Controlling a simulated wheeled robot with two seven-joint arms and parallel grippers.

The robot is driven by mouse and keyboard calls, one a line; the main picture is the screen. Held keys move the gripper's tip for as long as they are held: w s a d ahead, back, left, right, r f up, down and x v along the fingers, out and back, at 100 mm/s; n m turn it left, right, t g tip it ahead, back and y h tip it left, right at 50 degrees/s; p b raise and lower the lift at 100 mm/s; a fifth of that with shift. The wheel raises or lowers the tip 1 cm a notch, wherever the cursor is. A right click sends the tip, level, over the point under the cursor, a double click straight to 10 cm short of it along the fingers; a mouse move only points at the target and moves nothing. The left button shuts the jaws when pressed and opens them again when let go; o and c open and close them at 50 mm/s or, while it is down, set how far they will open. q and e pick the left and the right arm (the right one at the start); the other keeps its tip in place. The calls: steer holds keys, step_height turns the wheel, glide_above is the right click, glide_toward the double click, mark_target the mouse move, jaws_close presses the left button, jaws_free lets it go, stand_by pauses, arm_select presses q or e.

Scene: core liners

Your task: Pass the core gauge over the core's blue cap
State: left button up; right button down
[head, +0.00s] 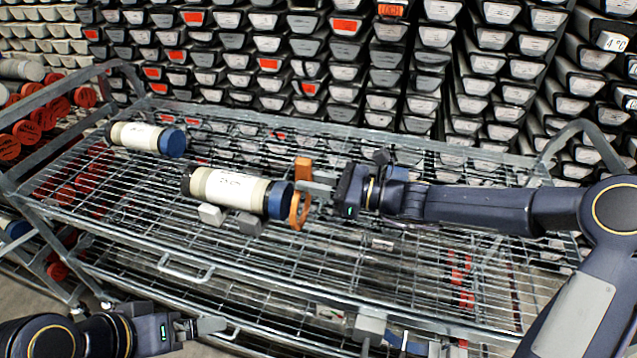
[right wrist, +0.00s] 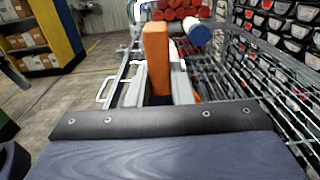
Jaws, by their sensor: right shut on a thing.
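The core, a pale cylinder with a white label (head: 235,190), lies on grey supports (head: 230,217) on the wire cart. Its blue cap (head: 279,199) faces right. The orange core gauge (head: 299,211) is a ring with a block handle (head: 303,169). The ring stands upright at the cap's end face; I cannot tell whether it touches or overlaps the cap. My right gripper (head: 322,187) is shut on the gauge's handle, which also shows between the fingers in the right wrist view (right wrist: 157,60). My left gripper (head: 205,327) is low at left, away from the core; its opening is unclear.
A second blue-capped core (head: 133,136) lies at the cart's back left. The cart's wire shelf (head: 400,262) is mostly clear to the right, with raised rails at both ends. Stacked core trays (head: 330,60) fill the background. Red-capped cores (head: 25,130) are at far left.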

steer(key=shift+b+x, duration=0.55)
steer(key=shift+x, duration=2.15)
steer(key=p+v, duration=0.2)
steer(key=v, duration=0.6)
stand_by(1.2)
steer(key=shift+a, duration=0.1)
stand_by(0.4)
